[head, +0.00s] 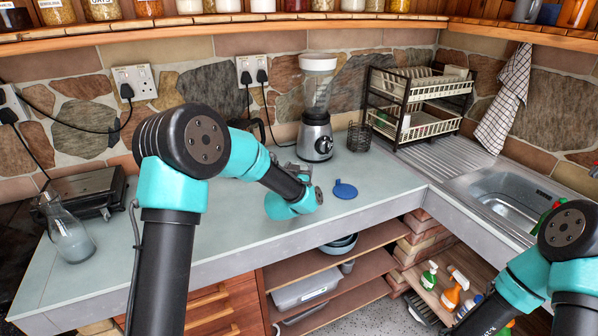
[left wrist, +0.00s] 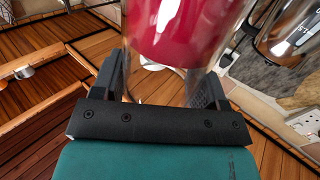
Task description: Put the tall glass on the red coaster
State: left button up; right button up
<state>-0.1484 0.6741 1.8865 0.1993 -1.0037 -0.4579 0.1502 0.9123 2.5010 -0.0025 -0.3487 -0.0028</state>
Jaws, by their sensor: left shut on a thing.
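In the left wrist view, a clear glass (left wrist: 182,35) with deep red showing inside it stands between the two black fingers of my left gripper (left wrist: 164,78). The fingers are shut on its sides near its clear end. The glass runs out of the top of the picture. In the head view my left arm reaches over the worktop, and it hides the glass and most of the gripper. I see no red coaster in either view. My right gripper is out of view.
A blender (head: 317,125) stands behind my left wrist, with a wire basket (head: 359,137) and dish rack (head: 419,104) to its right. A glass carafe (head: 69,240) is at the far left. The sink (head: 515,195) is at the right. The worktop (head: 375,180) is clear around the blue disc.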

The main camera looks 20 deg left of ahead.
pick_arm(q)
jog(key=shift+f, duration=0.25)
jog(key=o, duration=1.6)
jog(key=shift+f, duration=0.1)
jog(key=shift+o, duration=0.2)
jog(key=s, duration=1.2)
jog(key=shift+d, duration=0.15)
